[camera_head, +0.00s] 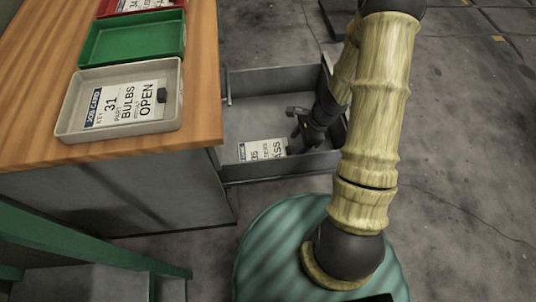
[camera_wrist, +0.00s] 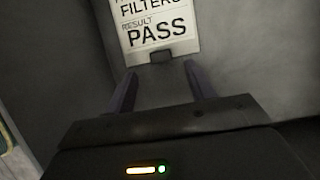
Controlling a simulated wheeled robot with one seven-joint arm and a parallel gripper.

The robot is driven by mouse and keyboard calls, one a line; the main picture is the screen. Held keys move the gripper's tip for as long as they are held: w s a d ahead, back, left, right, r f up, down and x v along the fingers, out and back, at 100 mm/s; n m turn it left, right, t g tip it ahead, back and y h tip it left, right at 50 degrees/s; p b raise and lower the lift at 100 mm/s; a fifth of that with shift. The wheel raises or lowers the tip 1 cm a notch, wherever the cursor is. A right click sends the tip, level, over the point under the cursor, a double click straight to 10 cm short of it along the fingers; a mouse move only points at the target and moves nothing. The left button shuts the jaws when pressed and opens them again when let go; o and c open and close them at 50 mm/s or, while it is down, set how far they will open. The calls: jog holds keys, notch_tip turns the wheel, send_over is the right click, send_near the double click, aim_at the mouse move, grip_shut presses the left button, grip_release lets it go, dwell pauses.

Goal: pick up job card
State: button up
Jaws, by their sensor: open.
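A white job card (camera_head: 262,149) lies in the open grey drawer, near its front left part. In the wrist view the card (camera_wrist: 157,28) reads "FILTERS" and "RESULT PASS", with a small dark tab (camera_wrist: 161,56) at its lower edge. My gripper (camera_head: 295,134) is inside the drawer just right of the card. In the wrist view my gripper (camera_wrist: 158,78) is open, its two fingers spread to either side of the tab, with nothing between them. Another job card (camera_head: 124,104), reading "31 BULBS OPEN", lies in a beige tray on the bench.
The drawer (camera_head: 275,78) has upright walls close around my gripper. On the wooden bench top (camera_head: 40,60) stand the beige tray (camera_head: 68,118), a green tray (camera_head: 133,38) and a red tray (camera_head: 140,10) with a card. Concrete floor lies right of the drawer.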

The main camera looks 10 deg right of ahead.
aim_at(291, 149)
jog(key=b+x, duration=0.1)
jog(key=x, duration=0.2)
jog(key=shift+w+a+f, duration=0.1)
jog(key=shift+w+f, duration=0.05)
jog(key=shift+f, duration=0.05)
jog(key=shift+r, duration=0.1)
jog(key=c, duration=1.1)
jog(key=shift+o, duration=0.2)
jog(key=shift+r, duration=0.1)
notch_tip(291, 149, up, 10)
jog(key=p, duration=0.5)
